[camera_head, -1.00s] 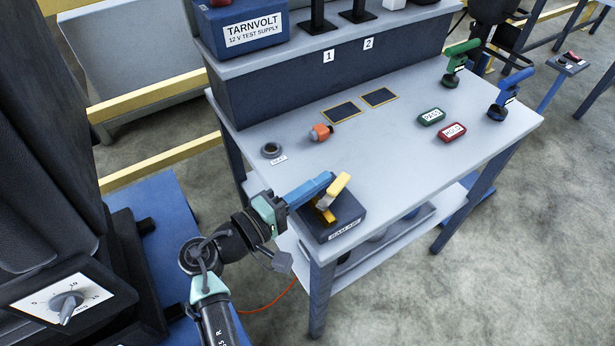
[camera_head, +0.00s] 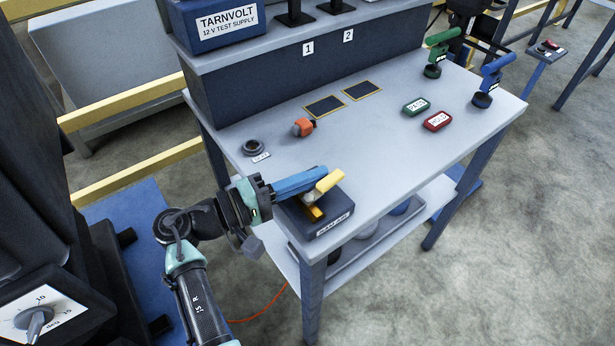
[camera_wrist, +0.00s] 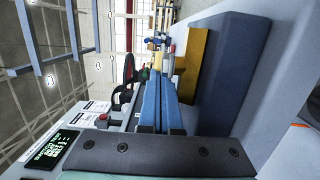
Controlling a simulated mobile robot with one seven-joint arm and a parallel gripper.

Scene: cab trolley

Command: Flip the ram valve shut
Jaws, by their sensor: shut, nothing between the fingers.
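The ram valve is a dark blue box (camera_head: 335,221) with a "RAM AIR" label, at the bench's near left corner. A pale yellow lever handle (camera_head: 330,180) slants up to the right above it, and a darker gold part (camera_head: 313,213) sits lower on the box. My gripper (camera_head: 318,173) is shut and empty, its blue fingers alongside the handle on its far left side. I cannot tell whether they touch. In the wrist view my fingers (camera_wrist: 163,95) point away beside the gold part (camera_wrist: 193,60) and the dark blue box (camera_wrist: 228,70).
The grey bench top (camera_head: 370,150) is mostly clear. An orange fitting (camera_head: 302,127) and a dark round port (camera_head: 253,147) lie behind the valve. A raised shelf runs behind.

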